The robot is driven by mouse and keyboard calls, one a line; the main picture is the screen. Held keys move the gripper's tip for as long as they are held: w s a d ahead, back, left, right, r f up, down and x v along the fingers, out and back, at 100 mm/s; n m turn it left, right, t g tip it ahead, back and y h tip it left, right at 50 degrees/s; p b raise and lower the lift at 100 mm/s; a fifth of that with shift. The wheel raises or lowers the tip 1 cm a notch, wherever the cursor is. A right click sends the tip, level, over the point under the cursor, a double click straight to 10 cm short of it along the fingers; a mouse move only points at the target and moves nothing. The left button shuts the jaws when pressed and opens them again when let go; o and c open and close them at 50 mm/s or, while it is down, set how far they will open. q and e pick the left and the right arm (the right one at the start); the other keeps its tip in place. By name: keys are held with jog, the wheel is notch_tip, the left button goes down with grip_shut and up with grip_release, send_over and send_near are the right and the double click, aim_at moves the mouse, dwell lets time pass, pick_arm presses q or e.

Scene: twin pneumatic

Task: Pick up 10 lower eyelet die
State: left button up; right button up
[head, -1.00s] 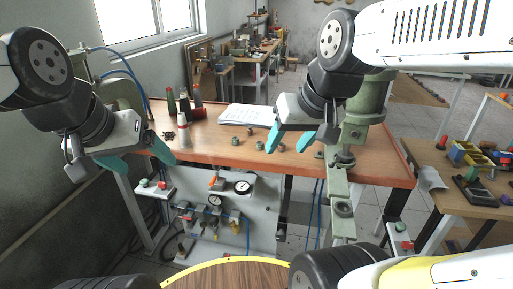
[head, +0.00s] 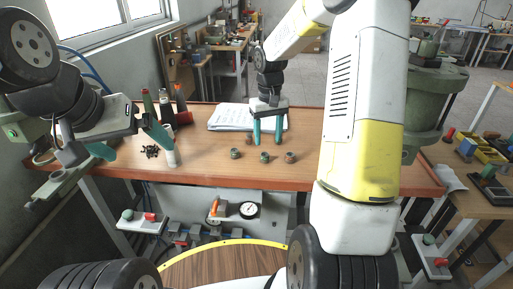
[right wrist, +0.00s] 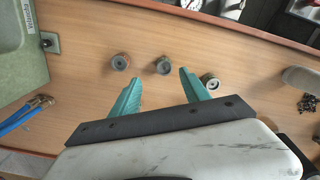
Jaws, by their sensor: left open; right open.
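Several small round metal dies sit on the wooden workbench (head: 210,172): a greenish die (head: 235,153), a middle die (head: 264,156) and a brownish die (head: 290,157) in a row, with another die (head: 248,139) behind. I cannot tell which is the 10 lower eyelet die. My right gripper (head: 267,142) is open and empty, pointing down just behind the middle die. In the right wrist view, the right gripper (right wrist: 161,76) has the middle die (right wrist: 163,65) just beyond and between its fingertips. My left gripper (head: 140,150) is open and empty at the bench's left.
An open book (head: 228,117) lies behind the dies. Bottles or spools (head: 165,105) and a white bottle (head: 170,152) stand at the left by dark small parts (head: 151,151). A green press (head: 432,100) stands at the right. Blue-handled pliers (right wrist: 25,114) lie on the bench.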

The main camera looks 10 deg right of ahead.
aim_at(265, 155)
jog(key=f, duration=0.6)
jog(key=shift+a+f, duration=0.35)
jog(key=shift+a, duration=0.05)
grip_shut()
